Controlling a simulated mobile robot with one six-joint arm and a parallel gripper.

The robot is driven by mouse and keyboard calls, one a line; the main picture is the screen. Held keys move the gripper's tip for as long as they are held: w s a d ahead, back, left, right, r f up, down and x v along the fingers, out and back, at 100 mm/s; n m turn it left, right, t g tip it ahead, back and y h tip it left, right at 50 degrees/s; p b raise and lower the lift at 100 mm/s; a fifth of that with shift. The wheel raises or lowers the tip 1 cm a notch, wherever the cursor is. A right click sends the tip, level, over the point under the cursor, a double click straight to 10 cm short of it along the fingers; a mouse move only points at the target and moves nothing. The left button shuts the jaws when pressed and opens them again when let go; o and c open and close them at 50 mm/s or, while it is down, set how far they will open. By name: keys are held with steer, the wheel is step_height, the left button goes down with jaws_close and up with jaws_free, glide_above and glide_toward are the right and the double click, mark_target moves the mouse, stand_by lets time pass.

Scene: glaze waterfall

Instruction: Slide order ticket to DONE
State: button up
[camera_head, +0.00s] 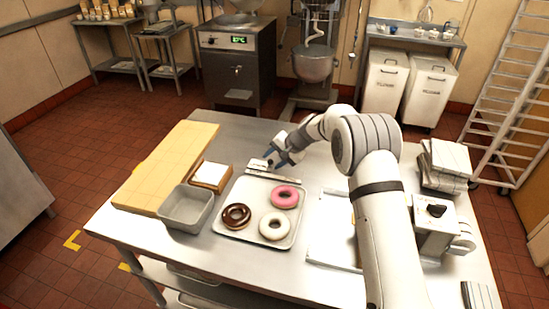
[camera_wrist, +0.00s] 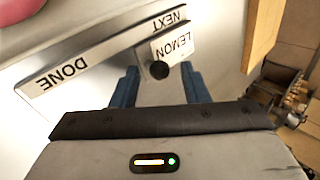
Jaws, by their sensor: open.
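The order ticket (camera_wrist: 176,48) is a small white card marked LEMON with a round black knob (camera_wrist: 159,70), seen upside down in the wrist view. It sits at the NEXT end of a metal rail (camera_wrist: 105,62), and the word DONE (camera_wrist: 62,77) is at the other end, at left. The rail also shows behind the donut tray in the head view (camera_head: 261,178). My gripper (camera_wrist: 161,88) is open, its two blue fingers apart on either side below the knob. In the head view my gripper (camera_head: 272,160) is over the rail; whether it touches the ticket cannot be told.
A tray (camera_head: 253,240) with pink, chocolate and white donuts lies in front of the rail. A grey bin (camera_head: 186,209), a small wooden box (camera_head: 211,176) and a large tan board (camera_head: 170,165) are to the left. A white machine (camera_head: 433,226) and stacked boxes (camera_head: 446,160) are right.

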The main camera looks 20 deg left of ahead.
jaws_close()
stand_by(0.4)
